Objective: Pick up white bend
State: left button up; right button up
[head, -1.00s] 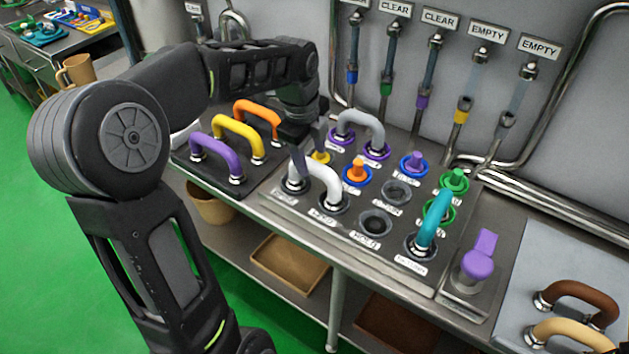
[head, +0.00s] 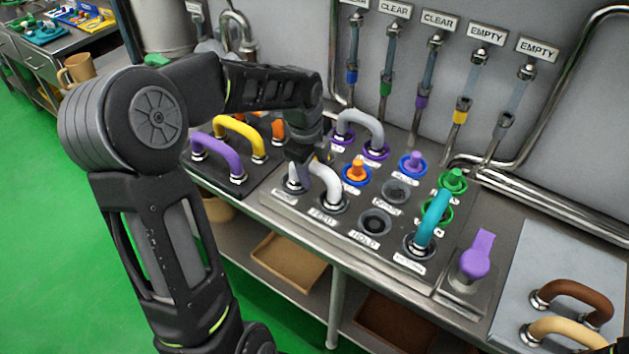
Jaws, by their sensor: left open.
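The white bend (head: 329,181) is a curved pipe standing on two ports at the front left of the metal port panel (head: 300,202). My left gripper (head: 300,172) is over its left end, pointing down, and hides part of the bend. The gripper is open; its fingers are mostly hidden, and I cannot tell whether they touch the bend. My right gripper is not in view.
A grey bend (head: 362,123) stands behind the white one, and a teal bend (head: 433,220) to the right. Purple (head: 217,156), yellow (head: 240,132) and orange bends stand at left.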

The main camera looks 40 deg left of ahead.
pick_arm(q)
jog(key=shift+c, duration=0.4)
grip_shut()
dwell(0.9)
